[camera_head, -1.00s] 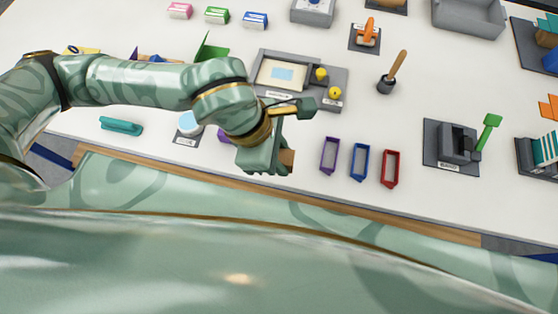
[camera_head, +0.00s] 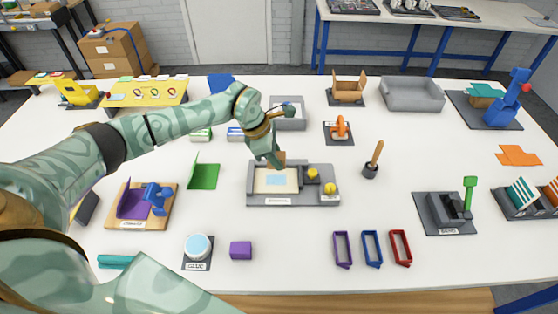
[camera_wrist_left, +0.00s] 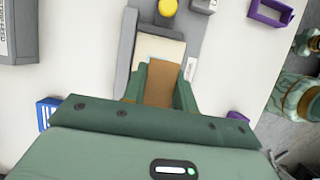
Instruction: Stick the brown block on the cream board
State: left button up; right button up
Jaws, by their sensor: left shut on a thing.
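My left gripper (camera_head: 276,163) is shut on the brown block (camera_head: 280,156) and holds it at the cream board (camera_head: 261,187). The board lies flat in a grey fixture (camera_head: 255,200) and bears a light blue patch (camera_head: 276,180). In the left wrist view, the brown block (camera_wrist_left: 160,82) sits between the two green fingers, with part of the cream board (camera_wrist_left: 170,50) showing beyond it. I cannot tell whether the block touches the board. My right gripper is not in view.
Yellow knobs (camera_head: 330,189) stand at the fixture's right side. A green folded piece (camera_head: 203,177) is to the left. Purple, blue and red frames (camera_head: 400,248) lie front right. The table in front of the fixture is mostly clear.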

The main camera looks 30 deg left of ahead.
aim_at(280, 180)
pick_arm(q)
jog(key=shift+a+f+b, duration=0.1)
jog(key=shift+f+b, duration=0.35)
jog(key=shift+f, duration=0.2)
notch_tip(280, 180, down, 4)
jog(key=b, duration=0.2)
jog(key=shift+r+b, duration=0.2)
jog(key=shift+b, duration=0.1)
jog(key=shift+f+b, duration=0.35)
jog(key=shift+f, duration=0.25)
jog(key=shift+r, duration=0.1)
jog(key=shift+s+f, duration=0.1)
jog(key=shift+f, duration=0.4)
dwell(0.4)
jog(key=shift+s+f, duration=0.1)
jog(key=shift+f, duration=0.05)
dwell(0.7)
dwell(0.4)
